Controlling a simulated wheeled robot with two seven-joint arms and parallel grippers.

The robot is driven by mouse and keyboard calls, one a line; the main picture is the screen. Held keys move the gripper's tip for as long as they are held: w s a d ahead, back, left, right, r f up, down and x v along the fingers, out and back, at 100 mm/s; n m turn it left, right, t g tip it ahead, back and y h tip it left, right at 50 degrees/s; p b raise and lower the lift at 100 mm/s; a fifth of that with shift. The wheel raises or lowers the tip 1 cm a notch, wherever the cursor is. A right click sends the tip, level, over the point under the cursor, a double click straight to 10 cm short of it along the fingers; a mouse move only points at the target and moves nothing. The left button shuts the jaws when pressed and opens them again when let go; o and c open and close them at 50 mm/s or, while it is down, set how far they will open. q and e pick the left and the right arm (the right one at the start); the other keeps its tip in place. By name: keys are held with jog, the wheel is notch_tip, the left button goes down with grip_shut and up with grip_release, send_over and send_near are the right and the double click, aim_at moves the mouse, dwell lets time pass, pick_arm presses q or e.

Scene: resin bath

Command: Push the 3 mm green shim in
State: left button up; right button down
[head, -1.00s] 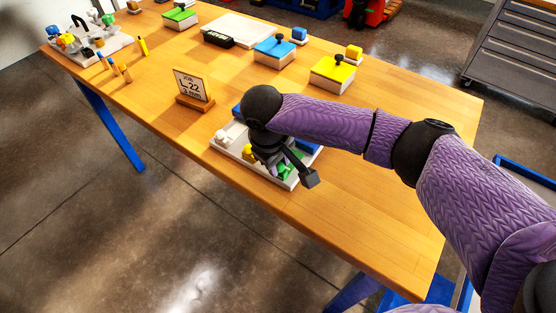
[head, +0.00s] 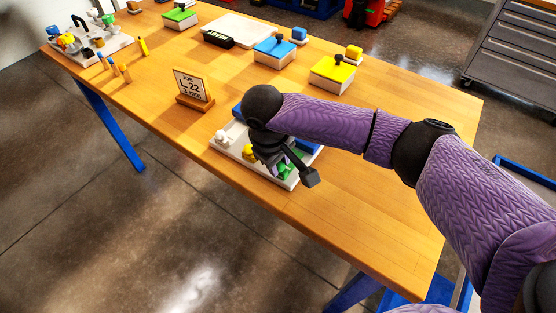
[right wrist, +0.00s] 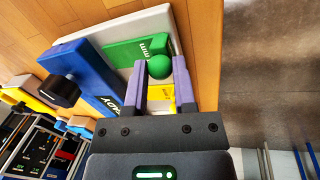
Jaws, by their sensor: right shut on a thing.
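The green shim (right wrist: 128,52) carries white "mm" lettering and a round green knob (right wrist: 159,67) in the right wrist view. It lies at the white fixture (right wrist: 148,22), and its seating depth is hard to tell. My right gripper (right wrist: 160,65) has its two purple fingers on either side of the knob and is shut on it. In the head view my right gripper (head: 284,165) is over the near side of the fixture and partly hides the green shim (head: 284,172). My left gripper is not in view.
A blue block with a black knob (right wrist: 60,91) sits beside the green shim. A yellow piece (right wrist: 161,94) shows between my fingers. A sign (head: 192,87) stands behind the fixture (head: 228,150). Lidded blue (head: 275,50) and yellow (head: 333,72) boxes stand farther back. The table's front edge is close.

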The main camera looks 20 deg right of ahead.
aim_at(291, 162)
jog(key=w+d, duration=0.1)
jog(key=w+d+p, duration=0.1)
jog(key=shift+w+d+r+p, duration=0.15)
jog(key=shift+d+p, duration=0.15)
jog(key=shift+d, duration=0.05)
jog(key=shift+w+d, duration=0.1)
jog(key=shift+d, duration=0.05)
jog(key=shift+c, duration=2.1)
grip_release()
notch_tip(291, 162, up, 10)
jog(key=s+a+p, duration=0.1)
jog(key=p, duration=0.2)
jog(key=shift+a+f, duration=0.25)
jog(key=shift+a, duration=0.15)
